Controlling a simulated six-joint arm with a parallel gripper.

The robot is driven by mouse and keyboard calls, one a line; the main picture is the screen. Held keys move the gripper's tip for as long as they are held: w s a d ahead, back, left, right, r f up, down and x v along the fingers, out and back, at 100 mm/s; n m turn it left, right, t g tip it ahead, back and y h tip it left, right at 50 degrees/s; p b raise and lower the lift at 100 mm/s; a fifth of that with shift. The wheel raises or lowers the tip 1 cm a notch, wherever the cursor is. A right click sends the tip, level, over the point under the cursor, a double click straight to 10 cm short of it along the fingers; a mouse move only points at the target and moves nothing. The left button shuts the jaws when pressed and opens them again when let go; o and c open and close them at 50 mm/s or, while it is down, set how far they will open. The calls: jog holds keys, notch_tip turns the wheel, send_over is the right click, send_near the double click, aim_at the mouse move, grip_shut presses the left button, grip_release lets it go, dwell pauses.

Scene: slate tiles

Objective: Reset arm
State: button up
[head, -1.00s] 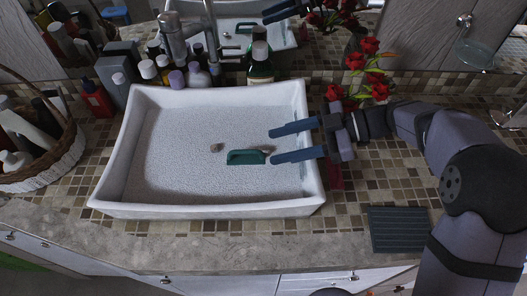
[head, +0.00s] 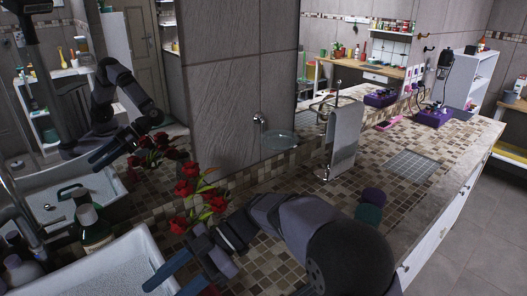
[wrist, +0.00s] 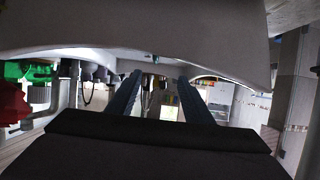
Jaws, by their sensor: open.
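My gripper (head: 180,277) is at the lower left of the head view, with its two blue fingers apart and nothing between them. The fingers reach left over the right end of the white sink (head: 115,268). In the wrist view my gripper (wrist: 160,95) also shows two separate, parallel fingers with an empty gap, below a pale curved surface. My arm stretches from the bottom middle of the head view toward the sink. The mirror on the left shows a reflection of my arm and of the sink with a green item in it.
Red flowers (head: 190,188) stand close behind my gripper. A dark green bottle (head: 93,228) stands behind the sink. A towel stand (head: 345,140) and purple boxes (head: 433,115) are farther along the tiled counter (head: 290,185). A grey mat (head: 412,166) lies on open counter.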

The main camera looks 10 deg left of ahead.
jog(key=s+d+r+m+t+p, duration=0.1)
jog(key=s+d+r+m+t, duration=0.15)
jog(key=d+m, duration=0.4)
jog(key=d+f+m+t+h+p, duration=0.1)
jog(key=d+f+m+h, duration=0.1)
jog(key=d, duration=0.5)
jog(key=d+f+m+t+h+p, duration=0.1)
jog(key=d+f+m+h+p, duration=0.1)
jog(key=d+m, duration=0.3)
jog(key=d+f+m+t+h+p, duration=0.1)
jog(key=d+f+m+h, duration=0.1)
jog(key=d, duration=0.7)
jog(key=shift+s+d+f+m+t+p, duration=0.15)
jog(key=shift+s+f+m, duration=0.1)
jog(key=shift+m, duration=0.35)
jog(key=shift+s+f+m+t+p, duration=0.1)
jog(key=shift+s+f+m+p, duration=0.1)
jog(key=shift+m, duration=0.35)
jog(key=w+d+f+m+t+h+p, duration=0.1)
jog(key=d+f+m+t+h, duration=0.2)
jog(key=d+m, duration=0.5)
jog(key=shift+d+f+h, duration=0.25)
jog(key=shift+d+h, duration=0.25)
jog(key=shift+d, duration=0.8)
